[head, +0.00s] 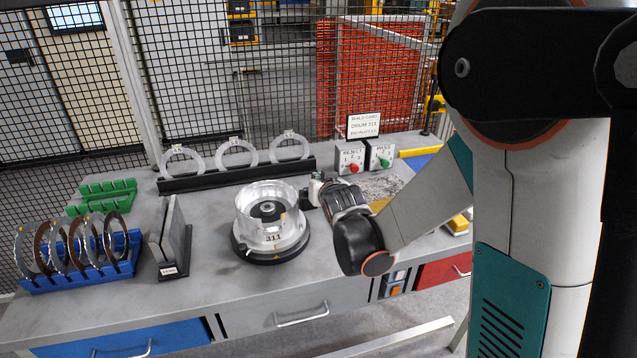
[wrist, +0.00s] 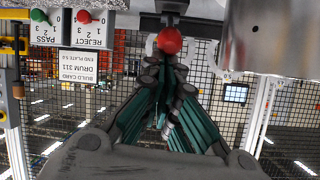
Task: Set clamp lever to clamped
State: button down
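The clamp lever's red ball knob (wrist: 169,41) shows at the top centre of the wrist view, on a dark stem. My gripper (wrist: 167,70) has its two dark, teal-padded fingers angled inward, with their tips close together right at the knob. I cannot tell whether the tips touch or grip it. In the head view my gripper (head: 322,190) is beside the right side of the silver drum marked 311 (head: 268,238), and the lever is hidden there. The drum sits upright on a dark round fixture (head: 270,256).
REJECT (head: 349,160) and PASS (head: 381,155) boxes and a build card (head: 363,126) stand behind my gripper. A black rack (head: 235,176) holds rings at the back. A blue rack (head: 80,274) with discs and green racks (head: 105,190) are left. The bench front is clear.

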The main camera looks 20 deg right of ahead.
jog(key=r, duration=0.1)
jog(key=r+p, duration=0.1)
jog(key=w+r+p, duration=0.1)
jog(key=r, duration=0.1)
jog(key=shift+d, duration=0.25)
jog(key=s+r+p, duration=0.1)
jog(key=s+p, duration=0.1)
jog(key=s, duration=0.7)
jog(key=shift+a, duration=0.2)
jog(key=shift+s, duration=0.1)
jog(key=s+r+n+g, duration=0.2)
jog(key=s+g, duration=0.4)
jog(key=s, duration=1.9)
jog(key=shift+s+r+y+b, duration=0.15)
jog(key=shift+r+y+b, duration=0.3)
jog(key=shift+r, duration=0.15)
jog(key=shift+a, duration=0.1)
